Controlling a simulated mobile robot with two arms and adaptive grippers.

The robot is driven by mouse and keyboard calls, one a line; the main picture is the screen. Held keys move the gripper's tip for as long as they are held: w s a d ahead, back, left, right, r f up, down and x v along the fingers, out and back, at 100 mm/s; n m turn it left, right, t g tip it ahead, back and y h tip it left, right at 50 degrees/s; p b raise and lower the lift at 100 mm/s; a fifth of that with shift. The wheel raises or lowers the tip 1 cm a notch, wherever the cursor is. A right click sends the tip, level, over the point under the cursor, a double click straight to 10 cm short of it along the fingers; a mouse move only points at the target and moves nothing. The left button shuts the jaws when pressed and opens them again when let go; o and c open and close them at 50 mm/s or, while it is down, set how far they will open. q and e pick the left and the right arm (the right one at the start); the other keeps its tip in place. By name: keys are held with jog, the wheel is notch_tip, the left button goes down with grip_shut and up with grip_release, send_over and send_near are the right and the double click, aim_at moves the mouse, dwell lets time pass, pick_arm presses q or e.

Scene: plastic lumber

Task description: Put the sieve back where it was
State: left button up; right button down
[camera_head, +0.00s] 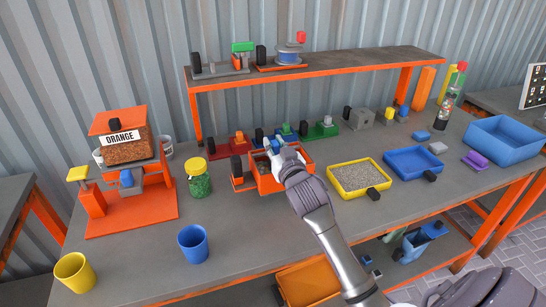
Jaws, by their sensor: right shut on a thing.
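My right gripper (277,150) reaches in from the lower right to an orange, box-shaped frame (268,187) with a black knob on its left, which I take to be the sieve. The gripper is shut at its back right part, and my wrist hides the exact grip. Brownish material shows inside the frame. The frame is at the middle of the bench; I cannot tell if it rests there or is slightly raised. A yellow-rimmed tray (334,184) with grey grains and a black handle lies just to its right. My left gripper is not in view.
Behind stands a raised shelf (330,73) with small machines. A green jar (199,182) and an orange hopper stand (128,214) are to the left. Blue (193,250) and yellow (75,277) cups stand in front. Blue trays (395,155) are to the right. Bare bench lies front centre.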

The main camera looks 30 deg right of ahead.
jog(key=shift+w+a+f, duration=0.1)
jog(key=shift+a, duration=0.05)
notch_tip(320, 180, down, 4)
jog(key=shift+r, duration=0.1)
jog(key=c, duration=1)
grip_release()
jog(key=shift+f, duration=0.2)
jog(key=shift+r, duration=0.1)
